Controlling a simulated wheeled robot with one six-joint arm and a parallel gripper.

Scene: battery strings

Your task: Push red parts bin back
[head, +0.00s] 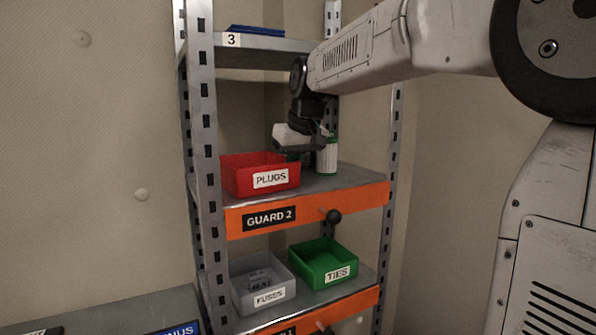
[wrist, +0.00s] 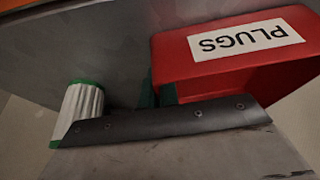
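The red parts bin (head: 237,180), labelled PLUGS, sits on the left of the middle shelf, close to its front edge above the GUARD 2 strip. In the wrist view the bin (wrist: 215,75) appears upside down at upper right. My gripper (head: 293,157) is over the same shelf, at the bin's right rear side. In the wrist view its dark green fingertips (wrist: 160,94) are close together beside the bin's wall, with nothing visible between them. I cannot tell whether they touch the bin.
A white cylinder with green bands (head: 327,156) stands just right of my gripper, also in the wrist view (wrist: 78,112). An orange guard strip (head: 350,202) with a black knob (head: 333,216) runs along the shelf front. Grey FUSES (head: 262,285) and green TIES (head: 323,262) bins sit below.

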